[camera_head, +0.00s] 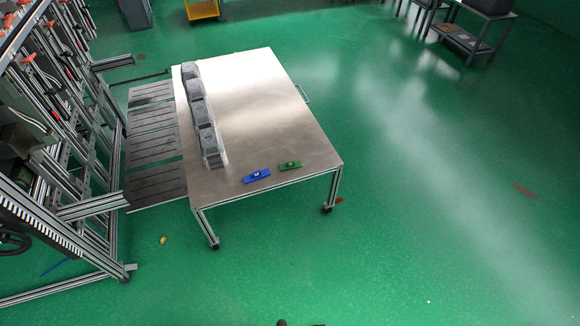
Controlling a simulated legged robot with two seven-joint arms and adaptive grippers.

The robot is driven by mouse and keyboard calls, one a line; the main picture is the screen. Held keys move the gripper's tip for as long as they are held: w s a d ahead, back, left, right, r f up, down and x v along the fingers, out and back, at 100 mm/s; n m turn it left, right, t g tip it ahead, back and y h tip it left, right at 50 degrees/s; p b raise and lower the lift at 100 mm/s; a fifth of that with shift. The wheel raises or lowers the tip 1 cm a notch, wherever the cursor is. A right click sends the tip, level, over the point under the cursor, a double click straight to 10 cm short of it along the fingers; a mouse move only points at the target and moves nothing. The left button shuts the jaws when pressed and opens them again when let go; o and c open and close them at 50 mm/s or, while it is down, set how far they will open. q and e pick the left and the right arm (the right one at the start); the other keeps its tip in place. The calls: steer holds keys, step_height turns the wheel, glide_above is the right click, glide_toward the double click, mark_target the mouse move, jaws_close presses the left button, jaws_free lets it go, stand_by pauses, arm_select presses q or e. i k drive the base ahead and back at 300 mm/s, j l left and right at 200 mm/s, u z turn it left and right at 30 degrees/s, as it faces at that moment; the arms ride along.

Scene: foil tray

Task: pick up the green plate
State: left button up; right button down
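The green plate (290,165) is a small flat oblong piece near the front edge of the metal-topped table (265,110). It lies flat, with a small pale mark at its middle. A similar blue plate (257,175) lies just to its left, with a narrow gap between them. Neither of my grippers is in view, and nothing touches the green plate.
A row of grey box-like foil trays (199,110) stands along the table's left side. A metal frame rack (75,210) fills the left. The table has wheeled legs. The green floor (400,250) in front and to the right is open.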

mark_target(291, 165)
steer(key=i+j+z, duration=0.5)
steer(key=i+j, duration=0.65)
